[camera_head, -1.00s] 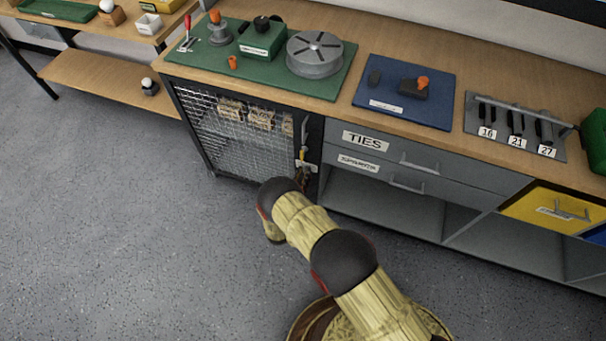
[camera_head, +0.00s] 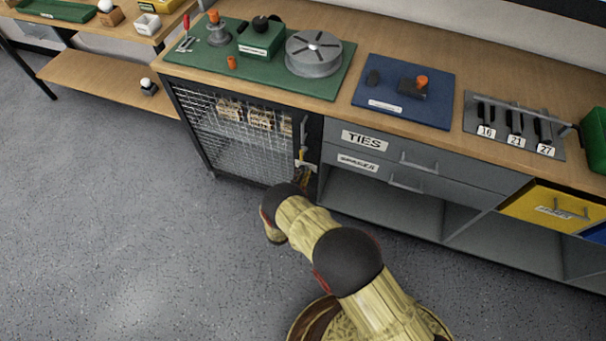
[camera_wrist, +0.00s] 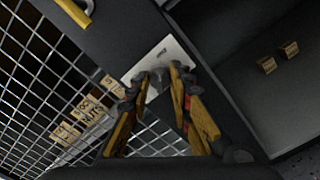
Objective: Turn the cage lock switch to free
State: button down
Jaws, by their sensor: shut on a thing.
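The wire-mesh cage door (camera_head: 230,135) is closed at the left of the bench. A pale lock plate (camera_wrist: 172,52) sits on its dark frame, with small lettering too blurred to read. The grey cage lock switch (camera_wrist: 155,84) is on this plate, mostly hidden by my fingers. My gripper (camera_wrist: 160,90) is at the plate in the wrist view, its two fingers closed around the switch. In the head view my gripper (camera_head: 304,178) is small, just below the yellow door handle (camera_head: 301,156). The switch's setting cannot be read.
Labelled boxes (camera_wrist: 88,105) stand behind the mesh. The yellow handle also shows in the wrist view (camera_wrist: 74,12). Right of the cage are drawers (camera_head: 385,155) above an open shelf space (camera_head: 385,205). The floor (camera_head: 130,230) in front is clear.

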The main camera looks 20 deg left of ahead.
jog(key=shift+m, duration=0.5)
jog(key=shift+f, duration=0.1)
jog(key=c, duration=1.6)
grip_release()
jog(key=s, duration=0.8)
jog(key=s+a, duration=0.1)
jog(key=s, duration=0.3)
